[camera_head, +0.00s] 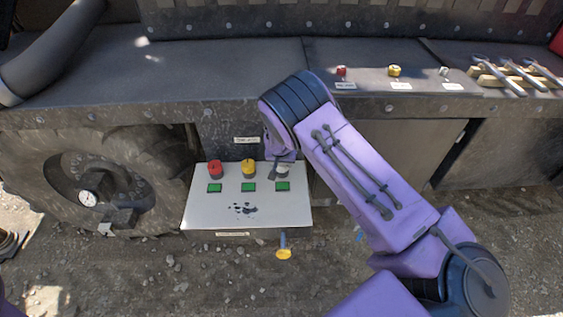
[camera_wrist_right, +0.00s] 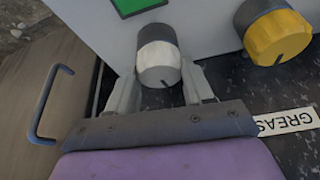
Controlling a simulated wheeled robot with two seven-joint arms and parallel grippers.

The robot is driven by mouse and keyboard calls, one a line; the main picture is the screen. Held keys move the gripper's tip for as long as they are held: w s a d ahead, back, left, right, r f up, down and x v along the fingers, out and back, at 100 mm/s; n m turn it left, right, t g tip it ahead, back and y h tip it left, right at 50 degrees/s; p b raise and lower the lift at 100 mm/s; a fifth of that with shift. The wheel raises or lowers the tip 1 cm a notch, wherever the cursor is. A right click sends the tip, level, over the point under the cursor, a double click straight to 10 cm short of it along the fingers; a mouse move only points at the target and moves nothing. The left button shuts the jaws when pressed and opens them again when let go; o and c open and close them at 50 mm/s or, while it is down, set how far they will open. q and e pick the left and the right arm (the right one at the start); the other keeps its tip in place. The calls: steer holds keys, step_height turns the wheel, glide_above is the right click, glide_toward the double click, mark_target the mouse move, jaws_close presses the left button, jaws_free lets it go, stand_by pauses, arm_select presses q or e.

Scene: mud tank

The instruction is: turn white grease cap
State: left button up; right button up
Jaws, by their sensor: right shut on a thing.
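The white grease cap (camera_wrist_right: 158,60) sits on the pale panel (camera_head: 210,220), with a dark mark on its grey side. In the head view the cap (camera_head: 284,170) is mostly hidden by my right gripper (camera_head: 281,160). In the right wrist view my right gripper (camera_wrist_right: 160,84) has one finger on each side of the cap and is shut on it. A yellow cap (camera_head: 249,167) and a red cap (camera_head: 215,168) stand to its left in the head view. The yellow cap also shows at the right of the wrist view (camera_wrist_right: 278,38). My left gripper is not in view.
Green labels (camera_head: 248,187) lie in front of the caps. A grey handle (camera_wrist_right: 50,105) stands out beside the panel. A large tyre (camera_head: 60,175) is at the left. Small red, yellow and white caps and several wrenches (camera_head: 510,72) lie on the ledge.

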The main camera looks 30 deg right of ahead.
mark_target(280, 182)
steer(key=o, duration=1)
steer(key=shift+o, duration=0.2)
steer(key=b+v, duration=0.2)
steer(key=v, duration=0.8)
steer(key=shift+r, duration=0.2)
steer(key=shift+a, duration=0.15)
